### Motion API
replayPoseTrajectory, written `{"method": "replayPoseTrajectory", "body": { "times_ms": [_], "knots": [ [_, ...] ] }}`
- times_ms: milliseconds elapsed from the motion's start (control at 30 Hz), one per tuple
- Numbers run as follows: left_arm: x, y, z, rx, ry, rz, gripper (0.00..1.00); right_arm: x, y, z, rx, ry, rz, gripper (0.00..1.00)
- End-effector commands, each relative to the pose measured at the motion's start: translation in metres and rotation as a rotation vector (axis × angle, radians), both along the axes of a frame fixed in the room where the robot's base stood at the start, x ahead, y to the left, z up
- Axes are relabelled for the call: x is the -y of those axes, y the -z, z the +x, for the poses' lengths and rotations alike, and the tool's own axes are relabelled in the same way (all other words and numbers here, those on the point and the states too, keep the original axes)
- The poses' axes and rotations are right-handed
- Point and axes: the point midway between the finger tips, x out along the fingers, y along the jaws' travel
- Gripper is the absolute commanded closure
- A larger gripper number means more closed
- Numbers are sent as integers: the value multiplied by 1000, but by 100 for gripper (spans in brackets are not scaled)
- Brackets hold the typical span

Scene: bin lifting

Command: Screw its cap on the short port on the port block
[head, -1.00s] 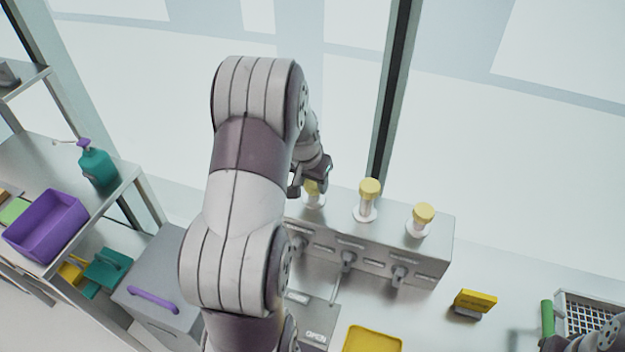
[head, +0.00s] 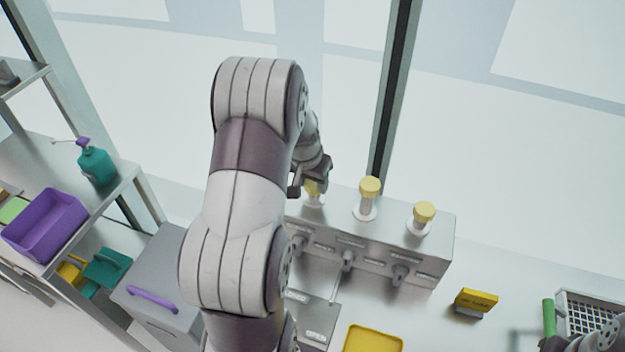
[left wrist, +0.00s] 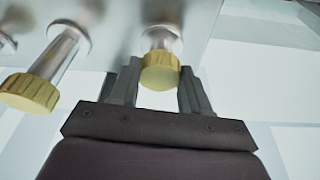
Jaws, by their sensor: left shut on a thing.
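The grey port block (head: 436,262) stands on the bench with three white ports on top. My left gripper (head: 312,182) is at the leftmost port and is shut on its yellow cap (head: 314,188). In the left wrist view, the cap (left wrist: 160,72) sits between the two dark fingers, over the end of the short port (left wrist: 161,40). Whether its thread is engaged cannot be seen. The middle port has a yellow cap (head: 369,188), and the right port has another (head: 424,211). Part of my right arm (head: 608,335) shows at the lower right; its jaws are unclear.
Several dark valve handles line the block's front. A yellow sign (head: 476,301), a yellow tray (head: 373,340), a green handle (head: 548,319) and a white grid basket (head: 585,308) are in front or to the right. A purple bin (head: 46,225) and a teal bottle (head: 96,165) stand left.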

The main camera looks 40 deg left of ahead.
Motion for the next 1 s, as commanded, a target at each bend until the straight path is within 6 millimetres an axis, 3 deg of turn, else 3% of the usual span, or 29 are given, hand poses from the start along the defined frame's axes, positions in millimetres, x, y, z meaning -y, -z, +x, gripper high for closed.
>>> {"method": "replayPoseTrajectory", "body": {
  "times_ms": [1000],
  "knots": [
    [0,8,0,0,0,0,82,0,7,0,0,0,0,57]
  ]
}}
